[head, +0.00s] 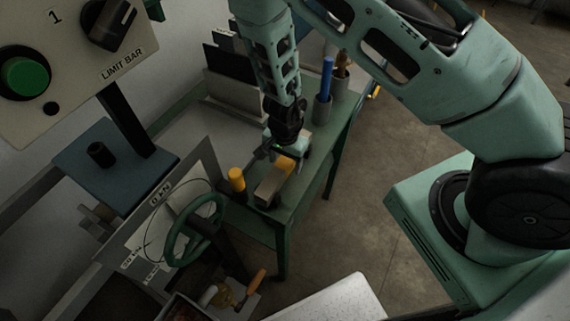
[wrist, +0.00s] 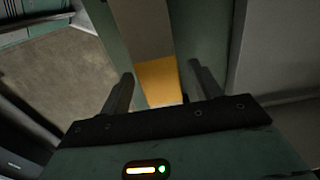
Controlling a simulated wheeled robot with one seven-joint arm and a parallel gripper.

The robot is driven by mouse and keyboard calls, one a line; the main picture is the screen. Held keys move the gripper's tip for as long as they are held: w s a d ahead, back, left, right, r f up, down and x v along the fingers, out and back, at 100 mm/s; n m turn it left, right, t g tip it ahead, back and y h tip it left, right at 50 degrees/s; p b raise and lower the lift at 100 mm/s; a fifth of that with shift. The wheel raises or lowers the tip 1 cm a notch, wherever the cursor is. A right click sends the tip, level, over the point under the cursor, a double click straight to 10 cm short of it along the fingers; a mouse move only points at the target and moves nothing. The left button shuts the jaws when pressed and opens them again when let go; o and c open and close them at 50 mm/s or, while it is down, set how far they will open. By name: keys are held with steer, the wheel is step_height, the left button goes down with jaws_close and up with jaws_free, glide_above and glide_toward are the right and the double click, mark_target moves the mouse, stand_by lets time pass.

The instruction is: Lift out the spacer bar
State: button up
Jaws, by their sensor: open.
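The spacer bar (head: 270,186) is a grey block with a yellow end, lying on the green bench beside a yellow cylinder (head: 237,179). My gripper (head: 284,158) is over the yellow end in the head view. In the wrist view the bar (wrist: 142,30) runs up the picture, and its yellow end lies between the two fingers of my open gripper (wrist: 162,84). There is a visible gap on each side. I cannot tell how deep the fingers reach around it.
A green handwheel (head: 192,230) and a dial plate marked 0 kN stand front left of the bench (head: 318,165). A pot with a blue-handled tool (head: 326,80) and upright folders (head: 228,72) stand behind. A control panel marked LIMIT BAR (head: 70,50) is at upper left.

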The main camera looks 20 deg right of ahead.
steer(key=shift+f, duration=0.15)
jaws_close()
